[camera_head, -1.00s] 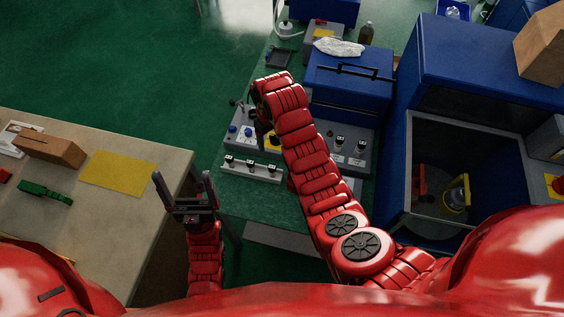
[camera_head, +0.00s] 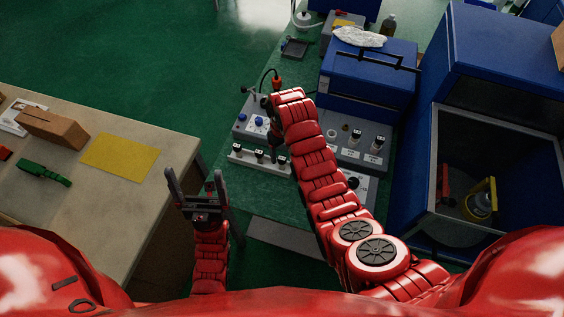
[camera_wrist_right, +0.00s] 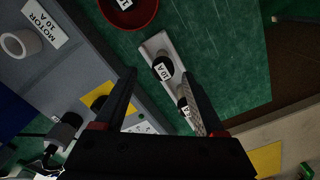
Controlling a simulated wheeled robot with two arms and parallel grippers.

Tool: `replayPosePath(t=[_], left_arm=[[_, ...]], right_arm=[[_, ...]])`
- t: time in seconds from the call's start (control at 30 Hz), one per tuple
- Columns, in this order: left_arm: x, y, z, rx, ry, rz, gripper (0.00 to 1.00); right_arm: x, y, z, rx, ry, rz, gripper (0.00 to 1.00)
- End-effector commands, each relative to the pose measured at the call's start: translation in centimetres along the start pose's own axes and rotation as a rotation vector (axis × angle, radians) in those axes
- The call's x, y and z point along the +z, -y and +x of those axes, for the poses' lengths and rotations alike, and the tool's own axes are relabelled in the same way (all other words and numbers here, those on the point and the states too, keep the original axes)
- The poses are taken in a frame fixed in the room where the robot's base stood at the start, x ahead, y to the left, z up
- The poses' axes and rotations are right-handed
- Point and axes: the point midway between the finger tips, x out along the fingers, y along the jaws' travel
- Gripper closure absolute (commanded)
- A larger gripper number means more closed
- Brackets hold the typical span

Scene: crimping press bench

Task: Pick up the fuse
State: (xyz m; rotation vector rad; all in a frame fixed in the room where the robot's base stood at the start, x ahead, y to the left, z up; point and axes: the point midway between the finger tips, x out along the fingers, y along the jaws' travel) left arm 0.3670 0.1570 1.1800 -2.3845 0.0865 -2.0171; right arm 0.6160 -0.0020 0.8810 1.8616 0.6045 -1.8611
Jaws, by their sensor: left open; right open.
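Black-topped fuses stand in a pale rack (camera_head: 240,158) on the green bench; three show in the head view, including a left one (camera_head: 237,149) and a middle one (camera_head: 259,155). In the right wrist view, one fuse labelled 10 A (camera_wrist_right: 162,68) appears between the fingers of my open, empty right gripper (camera_wrist_right: 159,76). A second fuse (camera_wrist_right: 184,105) sits beside the right finger, partly covered. The fuses lie beyond the fingertips, apparently untouched. In the head view the right gripper is mostly hidden by its arm. My left gripper (camera_head: 195,177) is open and empty beside the beige table.
A grey panel has a MOTOR 10 A label (camera_wrist_right: 45,25) beside a pale round socket (camera_wrist_right: 20,42). A red bowl (camera_wrist_right: 128,12) is near the rack. A blue press box (camera_head: 368,80) and an open blue cabinet (camera_head: 480,120) stand right. The beige table (camera_head: 100,205) is left.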

Motion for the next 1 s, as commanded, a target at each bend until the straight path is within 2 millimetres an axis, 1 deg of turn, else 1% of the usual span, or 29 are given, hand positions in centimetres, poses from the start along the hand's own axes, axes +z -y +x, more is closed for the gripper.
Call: replayPosePath(t=[0.03, 0.1, 0.23, 0.33, 0.5, 0.8, 0.83, 0.97, 1.0], left_arm=[[-0.1, 0.0, 0.8, 0.0, 0.0, 0.0, 0.05], [-0.3, 0.1, 1.6, 0.0, -0.001, 0.0, 0.05], [-0.5, 0.1, 2.8, 0.0, 0.0, 0.0, 0.05], [-0.5, 0.1, 2.8, 0.0, 0.0, 0.0, 0.05], [-0.5, 0.1, 3.0, 0.0, 0.0, 0.0, 0.05], [-0.5, 0.1, 3.0, 0.0, 0.0, 0.0, 0.05], [-0.5, 0.1, 3.0, 0.0, 0.0, 0.0, 0.05], [-0.5, 0.1, 3.0, 0.0, -0.001, 0.0, 0.05], [-0.5, 0.1, 3.0, 0.0, 0.0, 0.0, 0.05]], right_arm=[[0.2, 0.1, 0.1, -0.002, 0.006, -0.001, 0.28], [0.3, 0.3, 0.8, -0.002, 0.007, -0.001, 0.28], [0.4, 0.5, 2.3, -0.003, 0.008, -0.001, 0.28], [0.2, 0.4, 3.5, -0.002, 0.005, 0.001, 0.28], [0.2, 0.4, 4.5, -0.001, 0.003, 0.001, 0.28], [0.2, 0.4, 4.8, -0.001, 0.001, 0.0, 0.28], [0.2, 0.4, 4.8, 0.0, 0.001, 0.0, 0.3], [0.2, 0.4, 4.8, 0.0, 0.001, 0.0, 0.53], [0.2, 0.4, 4.8, 0.0, 0.001, 0.0, 0.61]])
